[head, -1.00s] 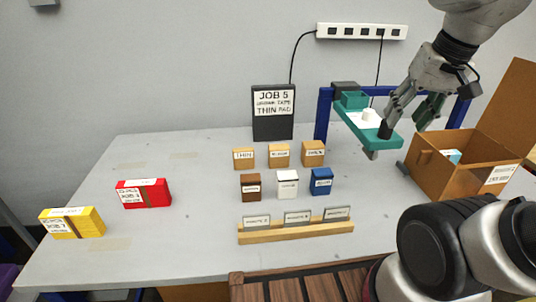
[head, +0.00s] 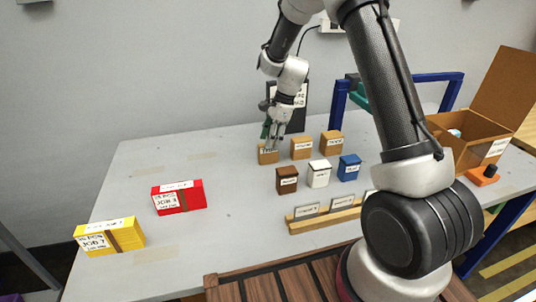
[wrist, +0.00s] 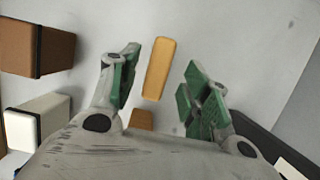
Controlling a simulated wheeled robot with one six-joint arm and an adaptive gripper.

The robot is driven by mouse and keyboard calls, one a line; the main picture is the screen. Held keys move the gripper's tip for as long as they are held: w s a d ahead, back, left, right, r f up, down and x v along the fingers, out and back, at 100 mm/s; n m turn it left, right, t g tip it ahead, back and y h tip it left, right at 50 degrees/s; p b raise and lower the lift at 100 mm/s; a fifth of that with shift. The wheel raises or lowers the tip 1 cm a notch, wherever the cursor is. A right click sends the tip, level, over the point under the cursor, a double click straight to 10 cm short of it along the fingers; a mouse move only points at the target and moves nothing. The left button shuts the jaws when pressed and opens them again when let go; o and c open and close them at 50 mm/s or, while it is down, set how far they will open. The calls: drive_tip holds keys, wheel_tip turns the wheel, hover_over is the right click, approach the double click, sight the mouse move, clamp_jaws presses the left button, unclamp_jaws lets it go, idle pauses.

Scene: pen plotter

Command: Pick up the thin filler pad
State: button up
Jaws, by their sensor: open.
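The thin filler pad (head: 268,158) is a small tan block with a white label, at the left end of the back row in the head view. My gripper (head: 271,140) is open and points down just over it, partly covering its top and label. In the wrist view the pad (wrist: 159,68) is a narrow tan strip between the spread green-padded fingers of my gripper (wrist: 160,78), with a gap visible on both sides.
Tan middle (head: 302,147) and right (head: 331,144) blocks stand to its right; brown (head: 287,180), white (head: 319,174) and blue (head: 349,168) boxes stand in front. A black job board (head: 293,120) stands close behind.

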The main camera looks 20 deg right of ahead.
sight(265, 153)
drive_tip(key=x, duration=0.6)
drive_tip(key=shift+a+f, duration=0.1)
drive_tip(key=shift+s, duration=0.1)
clamp_jaws()
